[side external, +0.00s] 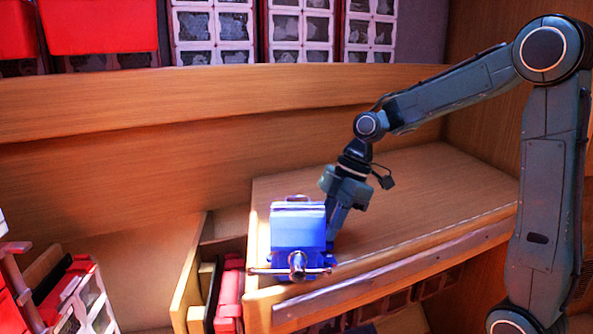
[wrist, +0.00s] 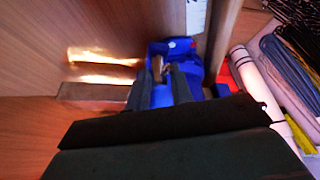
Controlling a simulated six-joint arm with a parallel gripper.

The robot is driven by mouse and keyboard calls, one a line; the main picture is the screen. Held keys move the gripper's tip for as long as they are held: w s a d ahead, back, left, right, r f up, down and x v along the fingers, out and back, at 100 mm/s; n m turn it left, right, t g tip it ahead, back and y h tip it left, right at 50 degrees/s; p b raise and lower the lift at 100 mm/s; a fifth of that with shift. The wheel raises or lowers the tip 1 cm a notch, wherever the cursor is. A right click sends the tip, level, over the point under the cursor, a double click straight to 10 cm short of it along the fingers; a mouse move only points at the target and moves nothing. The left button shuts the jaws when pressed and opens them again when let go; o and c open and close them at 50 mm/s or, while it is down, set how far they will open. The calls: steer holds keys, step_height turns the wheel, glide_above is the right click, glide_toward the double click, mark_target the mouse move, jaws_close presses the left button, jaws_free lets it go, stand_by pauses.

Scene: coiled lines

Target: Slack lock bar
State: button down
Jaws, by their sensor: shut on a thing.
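A blue bench vise (side external: 298,228) stands on the corner of the wooden bench, with a metal screw and crosswise handle (side external: 297,267) at its front. My gripper (side external: 333,230) reaches down at the vise's right rear side, low near its base. The vise's body also shows in the wrist view (wrist: 190,60), just beyond my fingers. My gripper's fingers (wrist: 162,78) are shut on a small brownish-grey piece (wrist: 157,67) against the vise, which appears to be the lock bar. Most of the bar is hidden by the fingers, and the vise body partly hides the fingertips in the side view.
The wooden bench top (side external: 420,190) is clear behind and right of the vise. A metal strip (side external: 400,270) runs along its front edge. Red boxes (side external: 230,295) sit low beside the bench. Coiled lines (wrist: 285,65) lie at right in the wrist view.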

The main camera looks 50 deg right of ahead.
steer(key=shift+s+f, duration=0.15)
steer(key=shift+s, duration=0.2)
steer(key=c, duration=1.3)
jaws_free()
steer(key=shift+d, duration=0.1)
steer(key=shift+o, duration=0.3)
steer(key=v, duration=1.4)
steer(key=shift+w, duration=0.35)
steer(key=shift+a, duration=0.25)
steer(key=shift+c, duration=0.7)
